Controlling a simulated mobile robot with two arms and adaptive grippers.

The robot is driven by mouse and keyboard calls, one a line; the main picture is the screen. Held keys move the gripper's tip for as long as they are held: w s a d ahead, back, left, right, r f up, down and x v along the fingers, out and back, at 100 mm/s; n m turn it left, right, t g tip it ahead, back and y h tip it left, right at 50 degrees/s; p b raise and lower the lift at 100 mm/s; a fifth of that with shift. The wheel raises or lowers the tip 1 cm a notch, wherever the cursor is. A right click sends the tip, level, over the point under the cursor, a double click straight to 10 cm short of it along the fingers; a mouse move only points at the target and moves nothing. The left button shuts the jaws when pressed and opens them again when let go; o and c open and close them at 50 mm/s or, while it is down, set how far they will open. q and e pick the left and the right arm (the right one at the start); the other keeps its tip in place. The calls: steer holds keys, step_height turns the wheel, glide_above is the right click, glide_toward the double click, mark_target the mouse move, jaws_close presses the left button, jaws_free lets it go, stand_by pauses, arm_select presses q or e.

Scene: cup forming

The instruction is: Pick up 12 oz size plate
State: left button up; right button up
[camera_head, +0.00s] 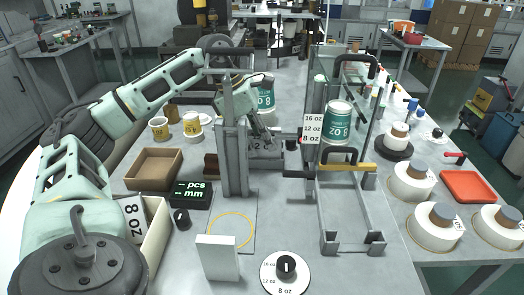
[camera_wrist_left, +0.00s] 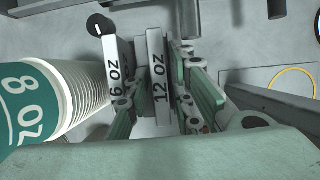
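The 12 oz plate (camera_wrist_left: 158,80) is a grey upright slab with its label facing up in the left wrist view. The 16 oz plate (camera_wrist_left: 116,70) stands beside it on the left, partly hidden. My left gripper (camera_wrist_left: 160,105) is open, with its fingers on either side of the 12 oz plate. The right finger is close to the plate; a gap shows at the left finger. In the head view, my left gripper (camera_head: 263,137) is low behind the grey upright frame, which hides part of it and the plates. My right gripper is not in view.
A stack of 8 oz cups (camera_wrist_left: 60,100) is close on the left in the wrist view. In the head view, a plate marked 8 oz (camera_head: 133,215) sits in a cream box. The grey frame (camera_head: 236,160) and a tall cup rack (camera_head: 350,195) flank the work area.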

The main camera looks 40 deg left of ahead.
arm_select(q)
steer(key=shift+c, duration=0.5)
jaws_close()
steer(key=shift+r, duration=0.1)
